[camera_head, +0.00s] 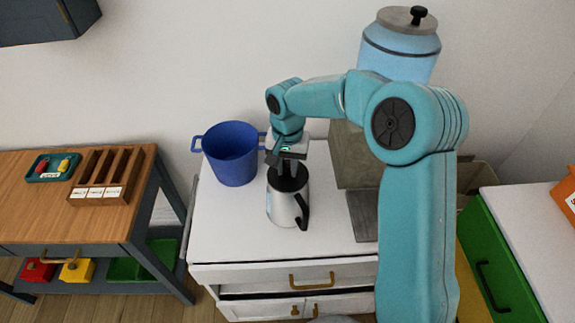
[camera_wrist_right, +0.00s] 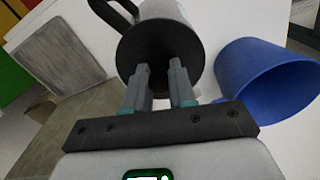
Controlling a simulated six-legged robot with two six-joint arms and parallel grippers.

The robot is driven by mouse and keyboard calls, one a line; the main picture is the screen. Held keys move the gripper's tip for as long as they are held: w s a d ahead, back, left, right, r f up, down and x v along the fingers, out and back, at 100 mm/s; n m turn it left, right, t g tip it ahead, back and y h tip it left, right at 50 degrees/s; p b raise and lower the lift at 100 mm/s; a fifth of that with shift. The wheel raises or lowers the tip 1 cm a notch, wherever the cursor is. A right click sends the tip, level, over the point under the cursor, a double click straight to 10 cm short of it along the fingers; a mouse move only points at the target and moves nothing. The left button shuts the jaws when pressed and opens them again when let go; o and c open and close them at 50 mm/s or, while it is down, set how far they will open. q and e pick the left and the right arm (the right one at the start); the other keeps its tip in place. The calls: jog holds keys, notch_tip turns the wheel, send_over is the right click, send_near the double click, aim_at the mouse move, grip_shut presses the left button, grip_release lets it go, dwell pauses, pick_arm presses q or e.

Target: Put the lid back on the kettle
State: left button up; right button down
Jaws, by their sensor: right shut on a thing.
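The silver kettle (camera_head: 284,208) with a black handle stands upright on the white cabinet top. It also shows in the right wrist view (camera_wrist_right: 163,9). The dark round lid (camera_wrist_right: 147,44) is at the kettle's mouth, in line with it, and shows in the head view too (camera_head: 288,182). My right gripper (camera_head: 288,168) points down over the kettle and is shut on the lid. Its two fingers (camera_wrist_right: 161,72) reach the lid's middle and hide the grip point. I cannot tell whether the lid is fully seated. My left gripper is not in view.
A blue pot (camera_head: 231,158) stands close left of the kettle. A grey-brown board or box (camera_head: 355,160) stands to the right. A wooden table (camera_head: 40,210) with a card rack (camera_head: 105,178) is at the left. The cabinet's front top (camera_head: 240,240) is clear.

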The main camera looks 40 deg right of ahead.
jog(key=shift+c, duration=1.9)
grip_release()
jog(key=shift+r+p, duration=2.45)
jog(key=shift+r, duration=1)
grip_shut()
jog(key=shift+f, duration=0.2)
jog(key=shift+f+b, duration=1.7)
jog(key=shift+f, duration=0.2)
